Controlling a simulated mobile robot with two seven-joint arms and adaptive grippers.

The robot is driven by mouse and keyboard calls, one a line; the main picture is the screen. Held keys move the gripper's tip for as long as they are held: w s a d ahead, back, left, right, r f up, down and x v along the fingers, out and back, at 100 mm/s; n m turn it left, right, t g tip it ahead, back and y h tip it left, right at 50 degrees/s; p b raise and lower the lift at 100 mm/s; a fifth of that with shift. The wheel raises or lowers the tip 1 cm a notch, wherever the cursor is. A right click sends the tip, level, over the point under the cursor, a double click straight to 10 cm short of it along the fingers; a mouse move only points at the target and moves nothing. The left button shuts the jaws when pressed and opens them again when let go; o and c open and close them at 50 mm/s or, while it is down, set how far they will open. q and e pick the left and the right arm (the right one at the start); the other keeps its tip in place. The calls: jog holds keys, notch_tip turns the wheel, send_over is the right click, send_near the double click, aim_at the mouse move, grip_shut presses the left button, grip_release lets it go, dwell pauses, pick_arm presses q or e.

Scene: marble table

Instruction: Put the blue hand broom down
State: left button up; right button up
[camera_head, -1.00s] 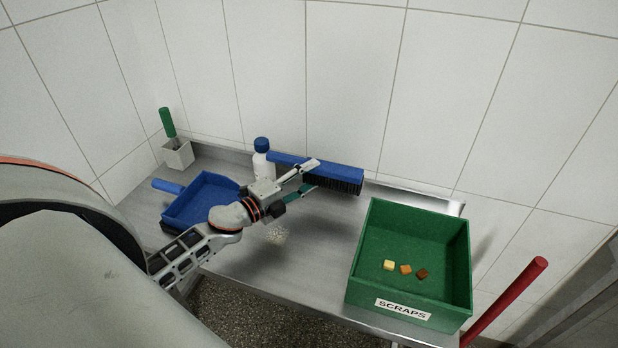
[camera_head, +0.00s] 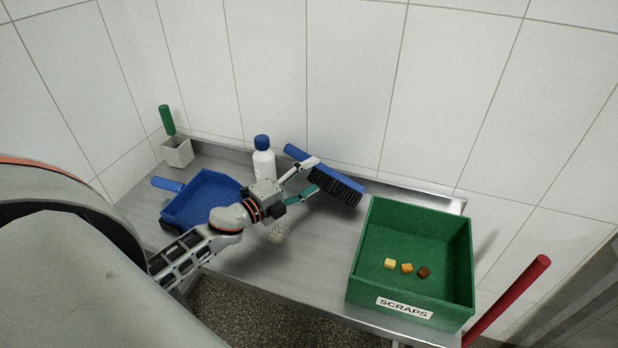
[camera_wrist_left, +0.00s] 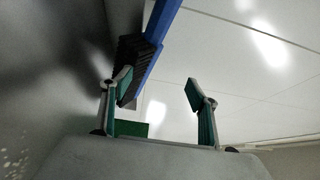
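The blue hand broom (camera_head: 338,179) is at the back of the metal bench, with its black bristles facing the front. Its handle slants up to the left, beside the white bottle. In the left wrist view the broom (camera_wrist_left: 163,22) runs past the left fingertip, outside the gap between the fingers. My left gripper (camera_head: 316,175) is at the broom, its fingers overlapping it in the head view. In the wrist view its two fingers (camera_wrist_left: 159,80) stand wide apart with nothing clamped between them. I cannot tell what the broom rests on. My right gripper is out of view.
A blue dustpan (camera_head: 203,196) lies at left. A white bottle (camera_head: 264,163) with a blue cap stands at the back. A green SCRAPS crate (camera_head: 415,232) with three small cubes stands at right. Pale crumbs (camera_head: 277,233) lie on the bench (camera_head: 310,255), whose front middle is otherwise clear.

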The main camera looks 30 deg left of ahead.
pick_arm(q)
jog(key=shift+r, duration=0.15)
jog(key=v, duration=1.2)
jog(key=shift+r+b, duration=0.4)
jog(key=shift+r, duration=0.1)
jog(key=shift+d, duration=0.1)
